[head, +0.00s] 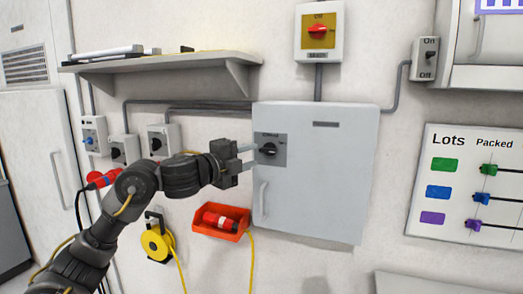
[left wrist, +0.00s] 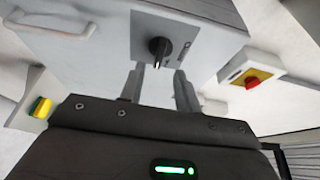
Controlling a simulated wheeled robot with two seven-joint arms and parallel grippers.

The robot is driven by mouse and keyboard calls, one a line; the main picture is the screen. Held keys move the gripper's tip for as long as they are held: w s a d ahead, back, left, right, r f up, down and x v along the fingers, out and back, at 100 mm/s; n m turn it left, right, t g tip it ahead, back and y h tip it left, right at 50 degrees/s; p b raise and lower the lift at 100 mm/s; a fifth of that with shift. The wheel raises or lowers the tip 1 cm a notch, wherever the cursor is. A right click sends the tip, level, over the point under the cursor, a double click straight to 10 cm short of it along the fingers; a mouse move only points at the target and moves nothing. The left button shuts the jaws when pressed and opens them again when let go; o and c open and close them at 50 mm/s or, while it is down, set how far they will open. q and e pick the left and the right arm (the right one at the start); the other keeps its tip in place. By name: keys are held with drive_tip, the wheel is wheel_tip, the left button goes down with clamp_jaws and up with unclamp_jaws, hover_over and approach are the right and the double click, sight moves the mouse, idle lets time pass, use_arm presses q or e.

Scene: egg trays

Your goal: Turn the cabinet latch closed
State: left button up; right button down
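The grey cabinet (head: 325,185) hangs on the wall with its door shut. Its latch is a black rotary knob (head: 268,149) on a grey plate at the door's upper left; the knob also shows in the left wrist view (left wrist: 158,47). My left gripper (head: 255,157) comes in from the left, in front of the plate. Its two fingers are apart and empty in the left wrist view (left wrist: 160,70). The knob lies just beyond the fingertips, roughly between them; I cannot tell whether they touch it. My right gripper is not in view.
A door handle (head: 263,198) sits below the latch. A red-and-yellow switch (head: 318,31) is above the cabinet. A shelf (head: 160,64) and several wall switches are at left. An orange tray (head: 220,236) holds a red connector below my left arm.

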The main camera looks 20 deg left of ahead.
sight(265, 151)
use_arm(q)
drive_tip(key=p+x, duration=0.1)
drive_tip(key=x, duration=0.4)
drive_tip(key=shift+w+d, duration=0.15)
drive_tip(key=shift+w, duration=0.15)
drive_tip(key=shift+c, duration=0.4)
